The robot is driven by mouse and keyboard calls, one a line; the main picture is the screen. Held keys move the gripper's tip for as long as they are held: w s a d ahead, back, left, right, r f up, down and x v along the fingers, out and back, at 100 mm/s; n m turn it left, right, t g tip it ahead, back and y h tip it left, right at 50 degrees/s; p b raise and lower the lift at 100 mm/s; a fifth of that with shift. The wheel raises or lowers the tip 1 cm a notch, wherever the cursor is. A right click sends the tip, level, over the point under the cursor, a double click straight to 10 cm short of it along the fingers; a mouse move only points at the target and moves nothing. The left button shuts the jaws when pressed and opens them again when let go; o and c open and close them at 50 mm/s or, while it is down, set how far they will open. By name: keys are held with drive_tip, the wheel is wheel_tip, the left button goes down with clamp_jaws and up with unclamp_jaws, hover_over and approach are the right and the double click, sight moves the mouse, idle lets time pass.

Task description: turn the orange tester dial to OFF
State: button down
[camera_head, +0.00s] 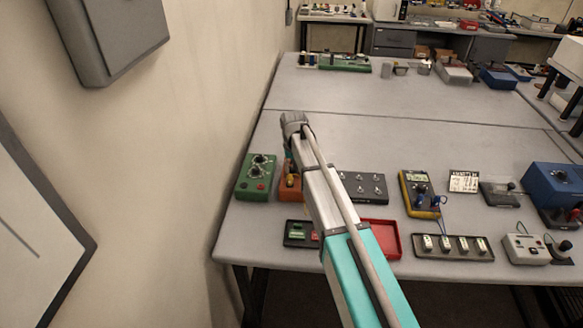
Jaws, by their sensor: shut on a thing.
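The orange tester (289,190) stands near the left side of the table, mostly covered by my arm. My gripper (289,165) points down at the top of the orange tester, and only a sliver of it shows beside my arm. It is shut on the tester's dial, as far as its place shows. The dial itself and its markings are hidden, so I cannot tell its setting.
A green box with dials (256,177) stands close on the left, near the wall. A black switch panel (364,188) and a yellow meter (419,193) are to the right. A red tray (379,239) is in front.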

drive_tip(key=shift+n, duration=1.2)
drive_tip(key=shift+c, duration=1.9)
unclamp_jaws()
drive_tip(key=shift+r, duration=0.1)
